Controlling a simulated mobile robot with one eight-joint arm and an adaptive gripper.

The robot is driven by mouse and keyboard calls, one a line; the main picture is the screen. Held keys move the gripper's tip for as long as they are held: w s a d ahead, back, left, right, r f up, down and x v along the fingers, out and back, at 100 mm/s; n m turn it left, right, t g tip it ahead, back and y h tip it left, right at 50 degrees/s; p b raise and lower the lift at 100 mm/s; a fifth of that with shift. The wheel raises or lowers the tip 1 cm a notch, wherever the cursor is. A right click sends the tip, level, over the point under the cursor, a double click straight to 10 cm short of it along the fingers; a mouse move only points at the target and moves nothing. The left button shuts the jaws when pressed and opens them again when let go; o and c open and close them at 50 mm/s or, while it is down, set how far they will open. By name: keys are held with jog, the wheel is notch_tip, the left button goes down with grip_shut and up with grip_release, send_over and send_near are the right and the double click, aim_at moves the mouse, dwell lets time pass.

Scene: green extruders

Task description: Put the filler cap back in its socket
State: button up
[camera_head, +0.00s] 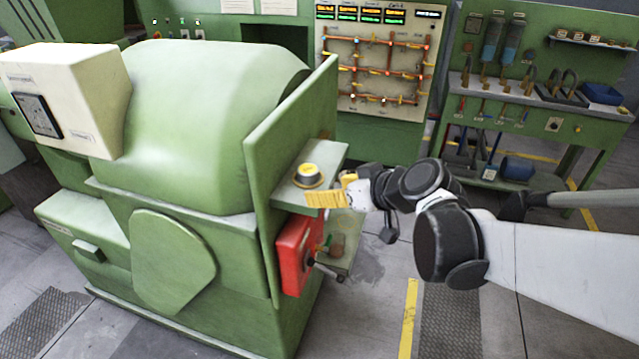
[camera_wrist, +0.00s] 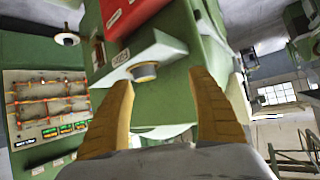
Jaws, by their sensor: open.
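My gripper (camera_head: 322,198) has yellow fingers and is just in front of the ledge in the head view. In the wrist view the gripper (camera_wrist: 162,80) is wide apart with nothing between its fingers. I cannot make out a separate socket, nor whether the cap sits in one.
The ledge (camera_head: 326,158) adjoins an upright green plate (camera_head: 285,150). A red box (camera_head: 296,255) is below it, with a lower shelf (camera_head: 345,262) holding small items. A pipe panel (camera_head: 378,70) and tool bench (camera_head: 535,90) stand behind.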

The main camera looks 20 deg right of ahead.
jog(key=s+f+m+g+h, duration=0.2)
jog(key=s+m+g+h, duration=0.1)
jog(key=s, duration=1.3)
jog(key=shift+a+m+g+h, duration=0.3)
jog(key=shift+a+h, duration=0.1)
jog(key=shift+h, duration=0.4)
jog(key=shift+w, duration=0.1)
notch_tip(320, 180, down, 14)
jog(key=b, duration=1.3)
jog(key=shift+r+b, duration=0.15)
jog(key=shift+b, duration=0.15)
